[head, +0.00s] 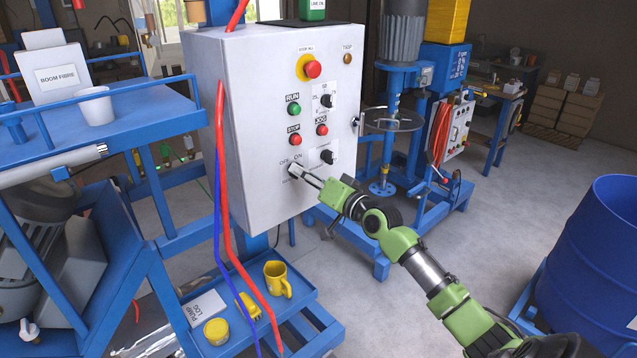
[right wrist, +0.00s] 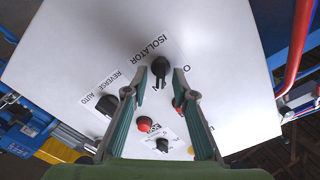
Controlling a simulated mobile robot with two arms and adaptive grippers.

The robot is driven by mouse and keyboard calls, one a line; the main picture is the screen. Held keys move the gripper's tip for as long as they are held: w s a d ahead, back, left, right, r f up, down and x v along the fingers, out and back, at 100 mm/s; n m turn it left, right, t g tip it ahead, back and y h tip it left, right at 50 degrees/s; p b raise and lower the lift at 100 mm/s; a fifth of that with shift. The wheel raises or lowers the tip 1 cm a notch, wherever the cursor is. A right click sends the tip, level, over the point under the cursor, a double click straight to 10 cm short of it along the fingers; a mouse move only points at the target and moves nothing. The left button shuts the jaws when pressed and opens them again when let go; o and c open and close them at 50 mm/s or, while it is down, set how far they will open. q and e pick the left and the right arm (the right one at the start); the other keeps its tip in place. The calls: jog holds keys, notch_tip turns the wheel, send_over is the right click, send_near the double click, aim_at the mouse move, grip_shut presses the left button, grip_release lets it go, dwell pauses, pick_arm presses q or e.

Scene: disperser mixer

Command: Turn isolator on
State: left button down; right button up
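The isolator is a black rotary knob (right wrist: 160,66) on the white control panel, beside the printed word ISOLATOR in the right wrist view. In the head view it sits low on the panel front (head: 262,190) by the OFF and ON labels and is mostly covered by my right gripper (head: 300,173). My right gripper also shows in the right wrist view (right wrist: 160,77), with its fingers apart on either side of the knob. A gap shows beside the knob, and I see no firm contact. Which label the knob points to is unclear. My left gripper is not in view.
Above the isolator are a green RUN button (head: 294,109), a red STOP button (head: 295,140), a red JOG button (head: 321,130) and a yellow-ringed emergency stop (head: 312,69). A black selector (head: 328,156) is close to the right. Red and blue hoses hang left of the panel.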

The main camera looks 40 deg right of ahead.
jog(key=s, duration=1.1)
jog(key=shift+d, duration=0.45)
jog(key=shift+s, duration=0.1)
